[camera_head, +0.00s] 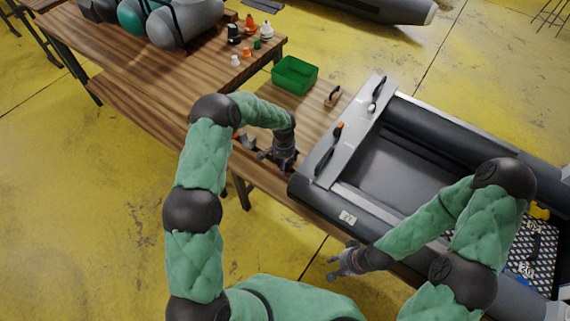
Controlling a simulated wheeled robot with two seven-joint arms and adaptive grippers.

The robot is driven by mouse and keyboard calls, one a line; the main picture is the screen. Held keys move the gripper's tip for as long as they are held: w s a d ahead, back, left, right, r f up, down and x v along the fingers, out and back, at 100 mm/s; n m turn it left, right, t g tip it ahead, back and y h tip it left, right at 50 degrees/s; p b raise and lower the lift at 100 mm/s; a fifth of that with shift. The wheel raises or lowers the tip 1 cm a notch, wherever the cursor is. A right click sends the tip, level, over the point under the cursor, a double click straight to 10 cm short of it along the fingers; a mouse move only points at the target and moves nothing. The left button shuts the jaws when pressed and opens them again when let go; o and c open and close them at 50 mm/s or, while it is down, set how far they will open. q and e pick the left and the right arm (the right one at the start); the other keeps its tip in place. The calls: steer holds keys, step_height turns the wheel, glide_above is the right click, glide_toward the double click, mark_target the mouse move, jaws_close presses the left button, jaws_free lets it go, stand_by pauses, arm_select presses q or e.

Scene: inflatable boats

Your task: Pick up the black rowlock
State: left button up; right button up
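I cannot tell for sure which thing is the black rowlock. A small black fitting (233,34) stands among coloured ones on the far wooden table. Black fittings also show on the boat's grey transom board, one at the near end (324,160) and one at the far end (379,86). My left gripper (276,160) hangs low over the near wooden table, left of the transom. Its fingers are dark and small, and I cannot tell if they are open. My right gripper (342,262) is open and empty, in front of the boat's near tube.
The grey inflatable boat (385,165) fills the right. A green bin (295,75) and a small brown item with a dark top (333,96) stand on the near table (285,108). Rolled tubes (185,22) lie on the far table. A checkered mat (525,250) lies at right.

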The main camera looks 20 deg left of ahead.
arm_select(q)
steer(key=c, duration=1.2)
steer(key=shift+c, duration=0.2)
step_height(320, 180, up, 11)
steer(key=p, duration=0.3)
steer(key=shift+r, duration=0.1)
